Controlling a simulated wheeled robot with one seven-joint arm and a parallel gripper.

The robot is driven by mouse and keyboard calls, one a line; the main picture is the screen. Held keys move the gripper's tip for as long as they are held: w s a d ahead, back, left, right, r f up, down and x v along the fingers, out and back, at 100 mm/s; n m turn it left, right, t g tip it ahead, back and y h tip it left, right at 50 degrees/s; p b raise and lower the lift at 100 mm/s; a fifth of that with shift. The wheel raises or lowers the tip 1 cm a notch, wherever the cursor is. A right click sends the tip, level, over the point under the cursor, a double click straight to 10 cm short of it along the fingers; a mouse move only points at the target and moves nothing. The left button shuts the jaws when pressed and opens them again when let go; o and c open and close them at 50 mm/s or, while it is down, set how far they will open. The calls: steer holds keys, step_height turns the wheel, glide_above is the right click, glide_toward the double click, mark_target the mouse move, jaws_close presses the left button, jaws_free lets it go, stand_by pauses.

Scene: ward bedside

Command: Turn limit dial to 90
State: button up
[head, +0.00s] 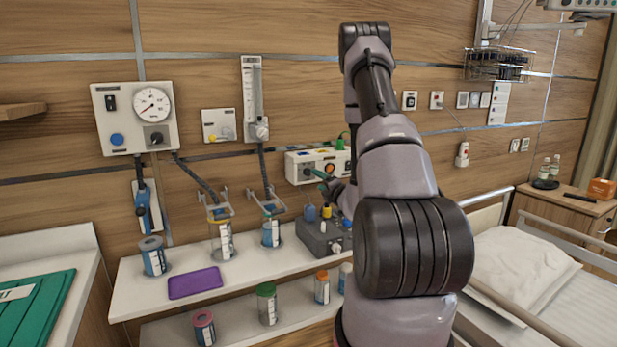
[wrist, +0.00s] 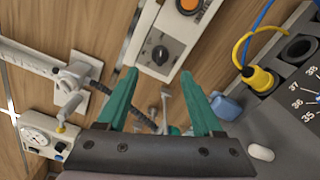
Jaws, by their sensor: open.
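A white wall panel (head: 296,157) holds a black rotary dial with an orange button beside it. In the wrist view this dial (wrist: 160,54) has a printed scale too small to read, so its setting cannot be told. Another black knob (head: 154,138) sits below the round gauge on the left wall unit. In the head view my arm partly hides the gripper.
A grey device (head: 318,236) with blue and yellow plugs stands on the shelf (head: 130,285) below my gripper. Jars with hoses stand to its left, near a purple tray (head: 195,281). The bed (head: 525,265) is at right.

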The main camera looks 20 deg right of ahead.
mark_target(310, 174)
steer(key=w, duration=0.6)
steer(key=shift+w+a, duration=0.1)
steer(key=shift+w, duration=0.3)
jaws_close()
